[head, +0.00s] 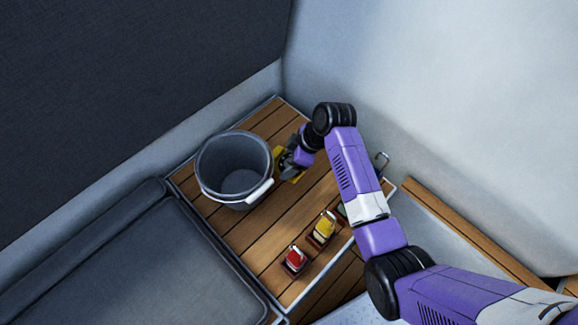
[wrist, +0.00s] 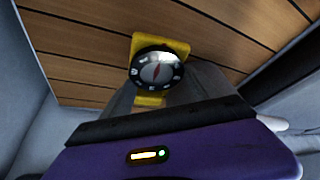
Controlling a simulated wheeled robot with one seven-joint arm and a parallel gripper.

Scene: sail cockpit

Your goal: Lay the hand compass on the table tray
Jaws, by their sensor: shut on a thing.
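The hand compass (wrist: 156,72) has a round black dial and a yellow body. In the wrist view it sits face-on at the tips of my gripper (wrist: 158,92), which is shut on it. In the head view my gripper (head: 289,163) is over the far part of a slatted wooden surface with a pale rim (head: 262,228), right of the bucket. Yellow parts of the compass (head: 291,178) show around the jaws. Whether the compass touches the wood is unclear. I cannot tell whether this wooden surface is the table tray.
A grey bucket (head: 234,166) with a white handle grip stands close left of my gripper. A red item (head: 294,258) and a yellow item (head: 324,227) sit in small holders near the right edge. A dark cushion (head: 150,265) lies at left. Bare wood lies between.

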